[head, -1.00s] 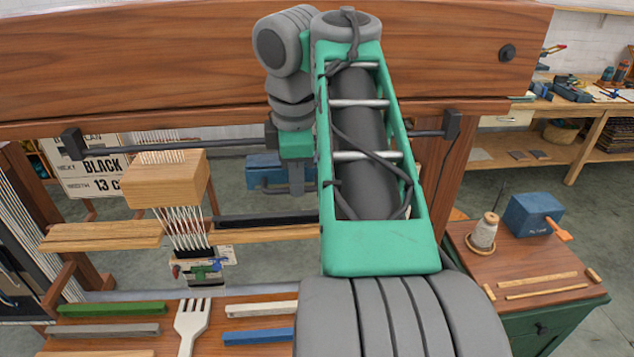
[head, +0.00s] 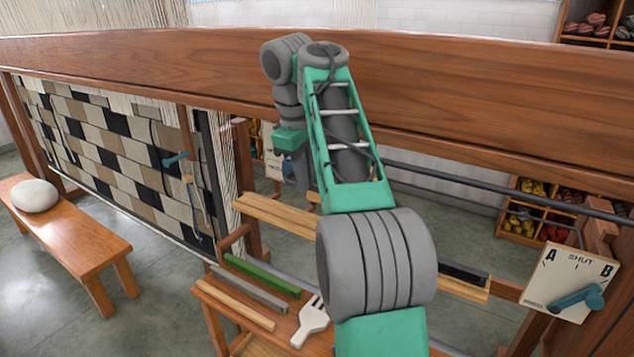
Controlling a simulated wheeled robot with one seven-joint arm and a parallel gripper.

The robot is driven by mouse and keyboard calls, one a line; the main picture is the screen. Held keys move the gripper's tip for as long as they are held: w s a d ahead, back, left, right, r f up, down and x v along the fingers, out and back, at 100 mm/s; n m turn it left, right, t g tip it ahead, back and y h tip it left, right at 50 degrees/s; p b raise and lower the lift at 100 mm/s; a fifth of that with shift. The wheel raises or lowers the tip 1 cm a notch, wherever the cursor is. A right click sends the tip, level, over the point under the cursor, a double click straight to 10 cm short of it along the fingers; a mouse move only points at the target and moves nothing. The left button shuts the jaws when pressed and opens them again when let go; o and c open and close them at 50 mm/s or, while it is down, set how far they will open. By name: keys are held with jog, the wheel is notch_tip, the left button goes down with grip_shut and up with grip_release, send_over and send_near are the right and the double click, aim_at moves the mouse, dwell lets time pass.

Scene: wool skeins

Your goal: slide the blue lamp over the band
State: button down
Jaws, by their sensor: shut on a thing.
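My gripper (head: 299,172) is small and far off, at the end of my arm under the big wooden beam. The hold is at the height of the dark rail (head: 480,189), whose left part passes behind my arm. The band is also hidden, behind my forearm between the plank (head: 275,218) and the black bar (head: 463,272). I cannot tell how the lamp lies against it.
The wooden beam (head: 480,95) crosses above. Green (head: 262,276) and grey (head: 250,291) bars and a white fork (head: 312,325) lie on the low table. A panel marked A, SHUT, B (head: 570,280) with a blue lever stands right. Chequered cloth (head: 110,140) hangs left.

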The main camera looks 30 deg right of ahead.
jog(key=shift+w+a, duration=0.5)
jog(key=shift+w, duration=0.4)
jog(key=c, duration=1.6)
grip_release()
jog(key=shift+w+a, duration=0.1)
jog(key=shift+w, duration=0.1)
jog(key=shift+o, duration=0.6)
jog(key=shift+s, duration=0.1)
notch_tip(320, 180, up, 8)
jog(key=a+p, duration=0.1)
jog(key=p, duration=0.2)
jog(key=shift+s+f+p, duration=0.15)
jog(key=shift+s+p, duration=0.2)
